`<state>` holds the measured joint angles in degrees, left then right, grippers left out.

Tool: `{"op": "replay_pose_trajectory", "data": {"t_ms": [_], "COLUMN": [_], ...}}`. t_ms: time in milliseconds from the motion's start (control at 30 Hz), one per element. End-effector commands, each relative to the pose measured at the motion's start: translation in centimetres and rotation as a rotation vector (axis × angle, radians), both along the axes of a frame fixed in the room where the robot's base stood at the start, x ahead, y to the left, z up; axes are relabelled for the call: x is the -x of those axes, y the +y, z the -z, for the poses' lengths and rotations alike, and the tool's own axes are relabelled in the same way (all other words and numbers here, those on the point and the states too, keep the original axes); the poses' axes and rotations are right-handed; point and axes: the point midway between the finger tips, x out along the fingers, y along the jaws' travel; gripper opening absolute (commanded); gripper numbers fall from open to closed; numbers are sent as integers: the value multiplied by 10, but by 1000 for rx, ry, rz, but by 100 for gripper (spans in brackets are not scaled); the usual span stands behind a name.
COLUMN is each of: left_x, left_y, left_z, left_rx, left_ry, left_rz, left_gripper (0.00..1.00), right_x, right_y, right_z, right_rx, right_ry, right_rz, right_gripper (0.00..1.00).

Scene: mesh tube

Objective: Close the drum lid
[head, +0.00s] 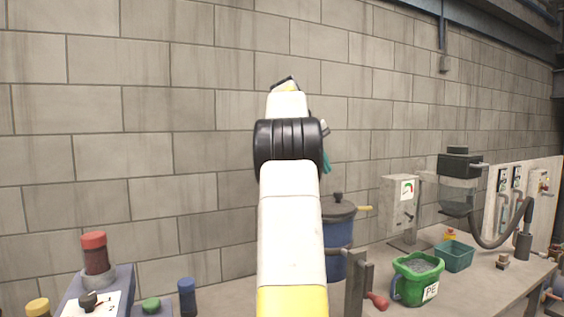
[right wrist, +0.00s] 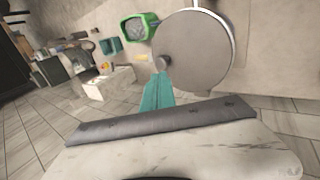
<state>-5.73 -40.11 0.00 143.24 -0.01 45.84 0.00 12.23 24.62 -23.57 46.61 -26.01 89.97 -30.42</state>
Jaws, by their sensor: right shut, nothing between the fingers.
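The blue drum (head: 338,235) stands on the table, partly hidden behind my raised right arm. Its grey lid (head: 340,210) with a dark knob lies across the top. I cannot tell whether it sits fully flush. In the right wrist view the lid is a large grey disc (right wrist: 198,50), with its knob (right wrist: 160,63) near the left edge. My right gripper (head: 326,163) shows its teal fingers above the drum, mostly behind my arm. In the right wrist view its shut, empty fingers (right wrist: 158,88) point toward the knob; contact is unclear. My left gripper is not in view.
A green bucket (head: 398,288) of grey pellets and a teal bin (head: 458,255) stand right of the drum. A grey gauge box (head: 398,205) and hopper machine (head: 459,180) stand behind. A red-capped jar (head: 95,255) is at left. A block wall closes the back.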

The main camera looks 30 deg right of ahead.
Motion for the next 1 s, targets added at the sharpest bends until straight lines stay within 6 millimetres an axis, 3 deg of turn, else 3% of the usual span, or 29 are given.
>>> {"op": "replay_pose_trajectory", "data": {"t_ms": [500, 1000], "left_x": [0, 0], "left_y": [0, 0], "left_z": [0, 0], "left_rx": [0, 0], "left_ry": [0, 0], "left_rz": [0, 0], "left_gripper": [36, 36], "right_x": [6, 7], "right_y": [-43, -60], "right_z": [39, 64], "right_rx": [-34, -33], "right_ry": [0, -2], "right_rz": [3, 2], "right_gripper": [0, 0]}}
